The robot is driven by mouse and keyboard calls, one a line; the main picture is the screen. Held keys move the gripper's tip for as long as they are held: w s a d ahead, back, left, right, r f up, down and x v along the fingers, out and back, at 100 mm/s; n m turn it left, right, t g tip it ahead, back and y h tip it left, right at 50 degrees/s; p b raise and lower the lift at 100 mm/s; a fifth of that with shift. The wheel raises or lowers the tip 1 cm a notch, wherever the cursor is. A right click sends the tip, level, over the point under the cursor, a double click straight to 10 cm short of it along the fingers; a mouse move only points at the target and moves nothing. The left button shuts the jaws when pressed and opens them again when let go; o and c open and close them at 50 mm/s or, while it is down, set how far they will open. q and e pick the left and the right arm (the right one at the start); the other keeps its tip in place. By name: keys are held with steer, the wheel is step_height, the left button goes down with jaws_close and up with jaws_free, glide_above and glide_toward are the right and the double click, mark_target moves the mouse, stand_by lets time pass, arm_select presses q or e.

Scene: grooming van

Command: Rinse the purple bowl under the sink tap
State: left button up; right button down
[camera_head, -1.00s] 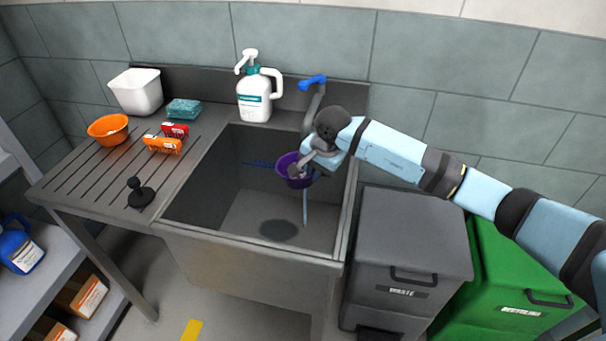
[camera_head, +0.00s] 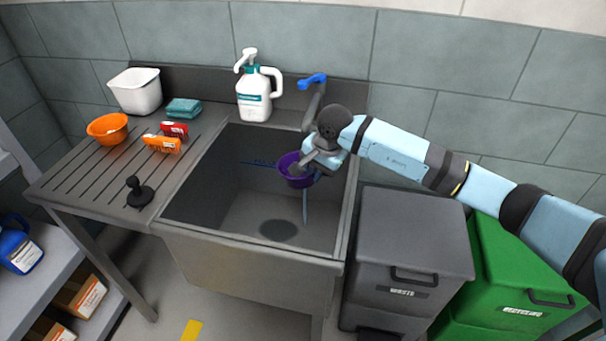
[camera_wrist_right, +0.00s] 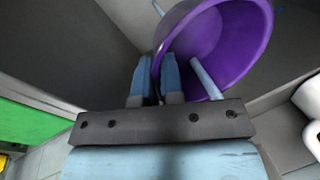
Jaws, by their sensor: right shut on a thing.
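The purple bowl (camera_head: 291,172) is inside the sink basin, above its floor and below the tap (camera_head: 313,100). My right gripper (camera_head: 309,158) is shut on the bowl's rim on the right side. In the right wrist view the bowl (camera_wrist_right: 235,40) is tilted, and the fingers (camera_wrist_right: 155,80) pinch its near edge. A thin pale-blue stream (camera_head: 305,206) shows below the bowl, and a pale-blue streak (camera_wrist_right: 205,78) crosses its rim in the wrist view. The tap has a blue lever; my wrist hides part of its spout. My left gripper is not in view.
The sink (camera_head: 250,255) has a drainboard at left with an orange bowl (camera_head: 108,128), red and orange packets, sponges and a black stopper (camera_head: 139,192). A white pump bottle (camera_head: 254,95) stands behind. Grey (camera_head: 405,240) and green bins stand at right.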

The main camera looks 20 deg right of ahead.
steer(key=shift+w+a, duration=0.15)
steer(key=shift+a, duration=0.05)
steer(key=shift+s+a, duration=3.05)
steer(key=shift+s, duration=1.5)
step_height(320, 180, up, 10)
steer(key=p, duration=0.5)
steer(key=shift+r, duration=0.2)
